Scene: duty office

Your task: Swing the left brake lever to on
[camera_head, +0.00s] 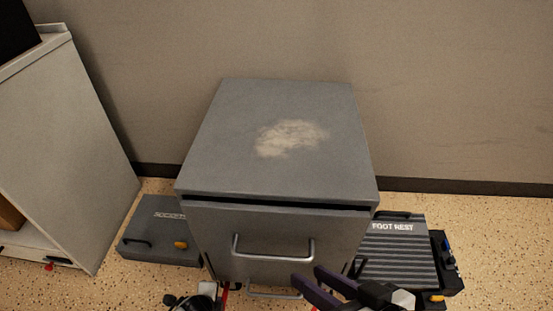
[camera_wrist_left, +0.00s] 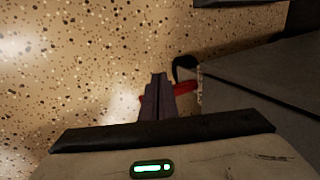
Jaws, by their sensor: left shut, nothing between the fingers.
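A grey drawer pedestal (camera_head: 280,180) stands against the wall, its drawer fronts facing me. In the left wrist view a red lever (camera_wrist_left: 187,89) sticks out low beside a black castor (camera_wrist_left: 184,68) at the pedestal's corner. A bit of red also shows at the pedestal's lower left in the head view (camera_head: 225,292). My left gripper (camera_wrist_left: 158,78) is shut and empty, its fingers crossing in front of the red lever. Whether they touch it, I cannot tell. My right gripper (camera_head: 305,274) is open and empty in front of the lower drawers.
A grey case (camera_head: 160,220) lies on the floor left of the pedestal. A ribbed foot rest (camera_head: 398,252) lies on the right. A pale cabinet (camera_head: 70,140) stands at far left. Drawer handles (camera_head: 273,252) stick out in front. Speckled floor (camera_head: 500,240) is free at far right.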

